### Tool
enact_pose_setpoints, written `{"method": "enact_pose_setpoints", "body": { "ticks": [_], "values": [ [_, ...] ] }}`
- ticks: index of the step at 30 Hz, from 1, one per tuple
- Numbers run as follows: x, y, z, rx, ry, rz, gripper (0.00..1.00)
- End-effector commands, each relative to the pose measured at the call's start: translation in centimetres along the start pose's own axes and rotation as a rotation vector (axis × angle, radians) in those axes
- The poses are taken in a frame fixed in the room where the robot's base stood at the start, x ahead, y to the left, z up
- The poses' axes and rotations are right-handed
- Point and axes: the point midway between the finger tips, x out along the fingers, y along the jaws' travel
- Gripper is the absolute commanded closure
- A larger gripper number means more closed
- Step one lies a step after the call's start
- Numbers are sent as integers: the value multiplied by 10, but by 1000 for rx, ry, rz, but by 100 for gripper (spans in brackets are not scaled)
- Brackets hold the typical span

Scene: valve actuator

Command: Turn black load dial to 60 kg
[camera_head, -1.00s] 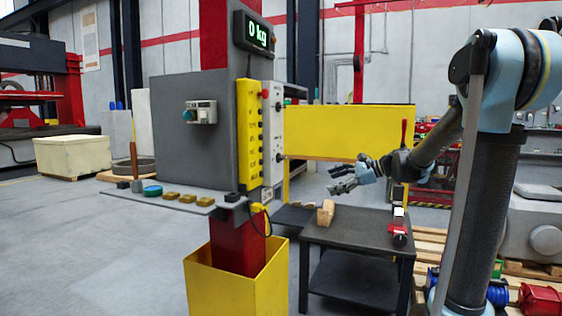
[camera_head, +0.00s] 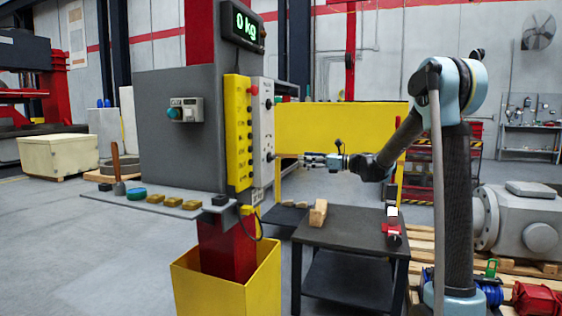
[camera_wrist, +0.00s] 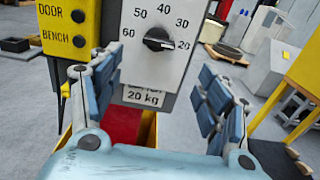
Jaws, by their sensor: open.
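The black load dial (camera_wrist: 157,40) sits on a white panel (camera_wrist: 190,65) with a scale from 20 to 60. Its white mark points right, toward 20. A plate below the panel reads 20 kg. In the head view the dial (camera_head: 270,156) is a small dark knob on the side panel, and the display (camera_head: 247,24) reads 0 kg. My gripper (camera_wrist: 155,72) is open and empty, with its fingers on either side of the dial in the picture. In the head view my gripper (camera_head: 301,161) points left at the panel, apart from the dial.
A yellow button strip (camera_head: 238,135) adjoins the panel; DOOR and BENCH labels show close on the left in the wrist view. A dark table (camera_head: 345,228) with a wooden block (camera_head: 318,213) stands below my arm.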

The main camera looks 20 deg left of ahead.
Motion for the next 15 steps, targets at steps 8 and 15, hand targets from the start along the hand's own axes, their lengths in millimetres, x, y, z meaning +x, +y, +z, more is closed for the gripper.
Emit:
{"method": "enact_pose_setpoints", "body": {
  "ticks": [8,15],
  "values": [
    [54,3,0,-1,1,7,30],
    [96,3,0,-1,1,7,30]
  ]
}}
